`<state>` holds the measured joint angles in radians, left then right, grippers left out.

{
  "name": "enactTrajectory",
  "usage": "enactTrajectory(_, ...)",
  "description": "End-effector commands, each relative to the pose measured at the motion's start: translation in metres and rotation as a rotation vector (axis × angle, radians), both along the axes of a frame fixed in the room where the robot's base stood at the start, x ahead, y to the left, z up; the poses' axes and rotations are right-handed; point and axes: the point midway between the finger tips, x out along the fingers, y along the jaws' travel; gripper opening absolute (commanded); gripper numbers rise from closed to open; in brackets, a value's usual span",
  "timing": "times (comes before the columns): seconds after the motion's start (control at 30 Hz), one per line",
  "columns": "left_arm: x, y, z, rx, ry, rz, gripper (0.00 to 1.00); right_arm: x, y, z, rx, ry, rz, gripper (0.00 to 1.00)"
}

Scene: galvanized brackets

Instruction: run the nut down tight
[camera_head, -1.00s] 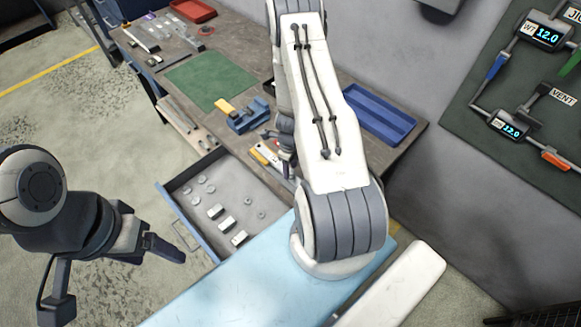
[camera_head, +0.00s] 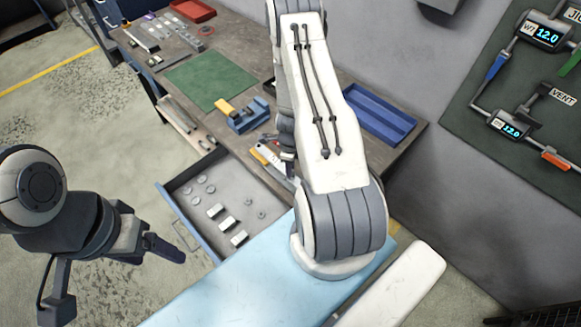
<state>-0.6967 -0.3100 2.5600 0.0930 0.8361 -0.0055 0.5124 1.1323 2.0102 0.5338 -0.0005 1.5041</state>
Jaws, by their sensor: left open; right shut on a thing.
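My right gripper (camera_head: 287,156) is mostly hidden behind my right arm. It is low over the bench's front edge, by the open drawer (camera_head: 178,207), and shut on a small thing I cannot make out. Several small round metal pieces, perhaps nuts or washers (camera_head: 201,179), lie in the drawer beside a few pale metal blocks (camera_head: 228,223). A blue vise-like fixture (camera_head: 247,122) with a yellow part (camera_head: 224,108) stands on the bench. No nut on a thread can be made out. My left gripper (camera_head: 115,275) is open and empty, left of the drawer.
A green mat (camera_head: 210,80) lies on the bench (camera_head: 300,95), with small tools and parts behind it. A blue tray (camera_head: 378,112) is at the right and a red tray (camera_head: 193,10) at the back. A yellow-and-white item (camera_head: 266,157) lies near the bench's front edge.

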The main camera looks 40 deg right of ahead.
Motion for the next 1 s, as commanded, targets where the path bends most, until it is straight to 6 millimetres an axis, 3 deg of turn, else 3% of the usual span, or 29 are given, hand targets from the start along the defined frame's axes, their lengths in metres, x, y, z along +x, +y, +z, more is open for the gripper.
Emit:
enactTrajectory(0.17,0.0000,0.0000,-0.0003,0.000,0.000,0.000,0.74,0.0001,-0.0001,-0.0003,0.000,0.000,-0.274,0.00)
enactTrajectory(0.8,0.0000,0.0000,-0.0012,0.000,0.000,0.000,0.74,0.0008,0.0001,-0.0012,0.000,0.000,-1.757,0.00)
enactTrajectory(1.0,0.0000,0.0000,-0.0013,0.000,0.000,0.000,0.74,0.0012,0.0001,-0.0012,0.002,-0.001,-2.060,0.00)
